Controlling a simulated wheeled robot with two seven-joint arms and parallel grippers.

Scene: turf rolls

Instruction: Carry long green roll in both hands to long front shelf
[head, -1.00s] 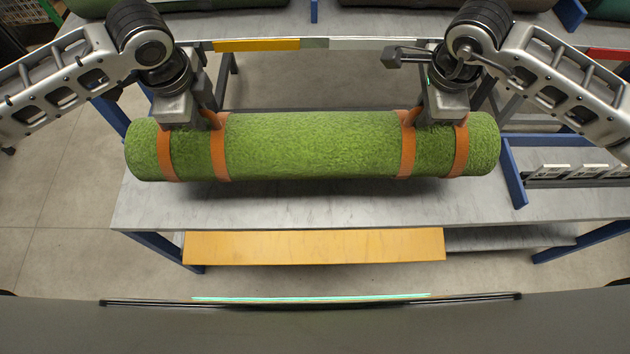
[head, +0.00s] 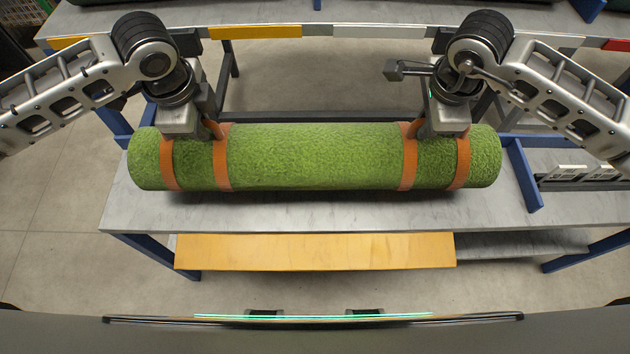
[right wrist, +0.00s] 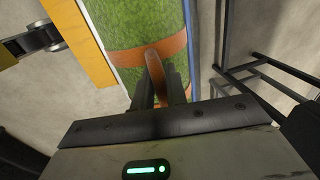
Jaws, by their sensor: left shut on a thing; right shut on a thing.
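The long green roll (head: 315,157) lies level across the middle of the head view, with orange straps near both ends. My left gripper (head: 197,128) is above its left part, shut on the orange strap handle there. My right gripper (head: 430,128) is shut on the orange strap handle at the right part; the handle (right wrist: 154,68) and the green turf (right wrist: 125,22) also show in the right wrist view. The roll is over a long grey shelf top (head: 330,214). A dark shadow lies under the roll; I cannot tell whether it touches the surface. The fingertips are partly hidden.
A yellow-orange board (head: 315,251) is below the grey top at the front. A blue upright divider (head: 522,174) stands just right of the roll, with white labelled pieces (head: 590,172) beyond it. Another grey shelf (head: 350,14) with coloured edge strips is at the back.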

